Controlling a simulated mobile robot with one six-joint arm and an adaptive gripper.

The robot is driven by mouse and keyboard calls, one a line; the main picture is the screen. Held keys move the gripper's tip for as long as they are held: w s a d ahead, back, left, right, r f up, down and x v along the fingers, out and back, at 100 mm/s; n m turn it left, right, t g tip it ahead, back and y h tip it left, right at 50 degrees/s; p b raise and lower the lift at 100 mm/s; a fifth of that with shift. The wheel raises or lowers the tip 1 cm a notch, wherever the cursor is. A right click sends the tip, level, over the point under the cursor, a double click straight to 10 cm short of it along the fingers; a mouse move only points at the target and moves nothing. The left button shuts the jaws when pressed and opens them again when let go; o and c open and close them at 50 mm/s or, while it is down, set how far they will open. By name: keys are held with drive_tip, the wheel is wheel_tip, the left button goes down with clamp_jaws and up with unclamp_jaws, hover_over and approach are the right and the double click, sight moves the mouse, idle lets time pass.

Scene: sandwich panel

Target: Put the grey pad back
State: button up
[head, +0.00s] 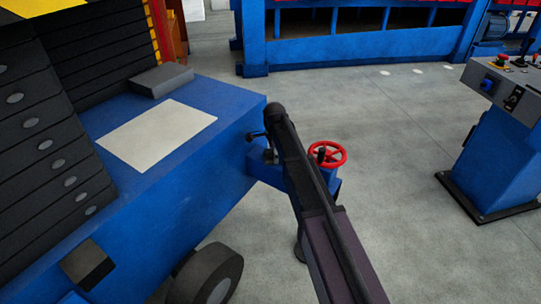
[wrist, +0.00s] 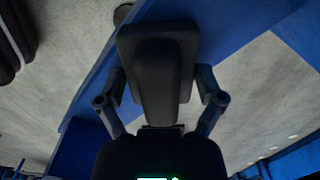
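The dark grey pad (head: 160,80) is a flat block on the blue cart top (head: 232,104), at its far edge. It lies just beyond a pale flat rectangle (head: 158,133) and apart from it. My gripper (head: 262,145) is off the cart's right corner, well to the right of the pad. Its two fingers stand apart in the wrist view (wrist: 160,75). A dark shape fills the middle between them there; I cannot tell what it is. The pad cannot be made out in the wrist view.
A red handwheel (head: 327,154) is just right of my gripper. A stack of dark slabs (head: 35,150) rises at the cart's left. A blue control stand (head: 500,160) is at the right. A large blue frame (head: 360,52) is behind. Grey floor is clear between them.

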drive_tip(key=shift+r, duration=0.15)
idle(0.4)
wheel_tip(320, 180, up, 12)
drive_tip(key=p, duration=1.2)
idle(1.0)
